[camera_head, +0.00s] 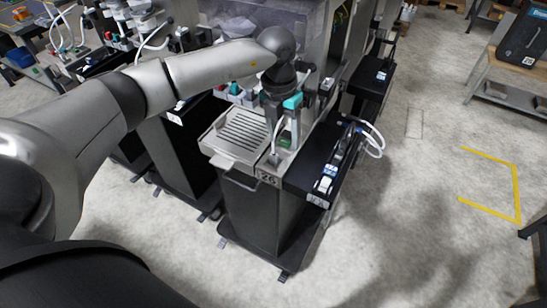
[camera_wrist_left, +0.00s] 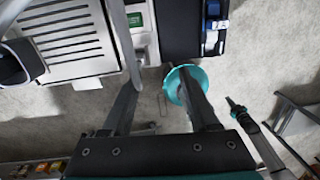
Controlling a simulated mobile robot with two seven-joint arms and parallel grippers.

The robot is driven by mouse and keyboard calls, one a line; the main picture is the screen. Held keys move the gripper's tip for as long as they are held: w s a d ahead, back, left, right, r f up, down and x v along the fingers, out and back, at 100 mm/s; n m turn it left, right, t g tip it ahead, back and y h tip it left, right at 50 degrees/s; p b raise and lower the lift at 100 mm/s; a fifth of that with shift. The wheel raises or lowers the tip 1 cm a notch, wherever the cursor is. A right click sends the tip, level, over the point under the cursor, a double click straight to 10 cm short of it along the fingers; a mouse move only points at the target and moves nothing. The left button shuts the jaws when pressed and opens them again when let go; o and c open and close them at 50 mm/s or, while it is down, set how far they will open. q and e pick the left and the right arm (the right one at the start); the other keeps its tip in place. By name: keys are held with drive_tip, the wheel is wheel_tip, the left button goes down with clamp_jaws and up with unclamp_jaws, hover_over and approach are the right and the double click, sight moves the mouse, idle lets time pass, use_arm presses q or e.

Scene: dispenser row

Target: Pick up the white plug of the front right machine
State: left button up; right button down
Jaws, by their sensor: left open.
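The front right machine (camera_head: 262,205), labelled 26, has a grey grated tray on top and a black shelf (camera_head: 308,172) on its right side. My left gripper (camera_head: 281,130) points down over its front right top, beside the tray; my wrist hides part of that area. In the left wrist view my left gripper (camera_wrist_left: 158,78) is open, with a pale hose running up near the left finger. A small whitish piece (camera_wrist_left: 141,57) sits at the machine's edge between the fingers; I cannot tell whether it is the plug. My right gripper is not in view.
A white and blue item (camera_head: 325,183) lies on the black shelf, with white hoses (camera_head: 372,140) looping off its right side. More machines stand left and behind.

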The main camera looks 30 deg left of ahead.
sight(274, 154)
use_arm(q)
drive_tip(key=shift+a+r+y, duration=0.25)
drive_tip(key=shift+a+y, duration=0.15)
drive_tip(key=shift+a, duration=0.7)
drive_tip(key=shift+a+f, duration=0.15)
drive_tip(key=shift+a, duration=0.1)
wheel_tip(274, 154, down, 7)
drive_tip(key=shift+w+f, duration=0.1)
clamp_jaws()
